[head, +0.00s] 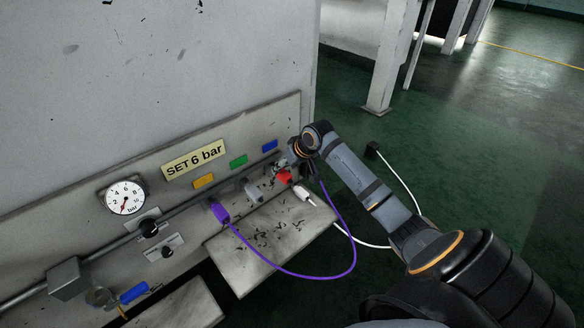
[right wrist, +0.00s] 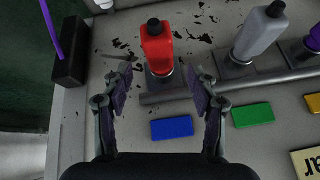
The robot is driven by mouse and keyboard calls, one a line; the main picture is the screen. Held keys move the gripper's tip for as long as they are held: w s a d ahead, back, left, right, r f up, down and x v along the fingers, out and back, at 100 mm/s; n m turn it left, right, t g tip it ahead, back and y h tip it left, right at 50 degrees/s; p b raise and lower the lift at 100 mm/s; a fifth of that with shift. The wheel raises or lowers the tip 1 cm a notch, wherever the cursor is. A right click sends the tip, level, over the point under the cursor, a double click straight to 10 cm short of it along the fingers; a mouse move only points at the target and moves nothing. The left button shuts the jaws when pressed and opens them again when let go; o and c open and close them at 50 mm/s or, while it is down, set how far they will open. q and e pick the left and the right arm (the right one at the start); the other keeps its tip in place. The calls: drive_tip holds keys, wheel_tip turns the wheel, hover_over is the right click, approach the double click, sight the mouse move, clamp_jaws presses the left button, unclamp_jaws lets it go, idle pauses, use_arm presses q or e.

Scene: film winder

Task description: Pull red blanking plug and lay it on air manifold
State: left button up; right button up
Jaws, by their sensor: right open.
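My right gripper (head: 298,160) is at the panel's right end, close to the plug. In the right wrist view its open fingers (right wrist: 160,85) are on either side of the plug's line, apart from it, with nothing between their pads. My left gripper is not in view.
A grey plug (head: 253,188) and a purple plug (head: 219,212) with a looping purple cable stand along the bar. A white plug (head: 303,196) lies at the edge of a scuffed shelf (head: 262,245). A black block (right wrist: 68,65) with purple cable is beside the gripper.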

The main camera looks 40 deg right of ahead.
sight(286, 178)
drive_tip(key=shift+b+x, duration=0.5)
drive_tip(key=shift+x, duration=0.9)
clamp_jaws()
drive_tip(key=shift+s+d+r+p, duration=0.15)
drive_tip(key=shift+s+p, duration=0.75)
drive_tip(key=shift+p, duration=0.55)
drive_tip(key=shift+s+p, duration=0.65)
drive_tip(key=shift+p, duration=0.4)
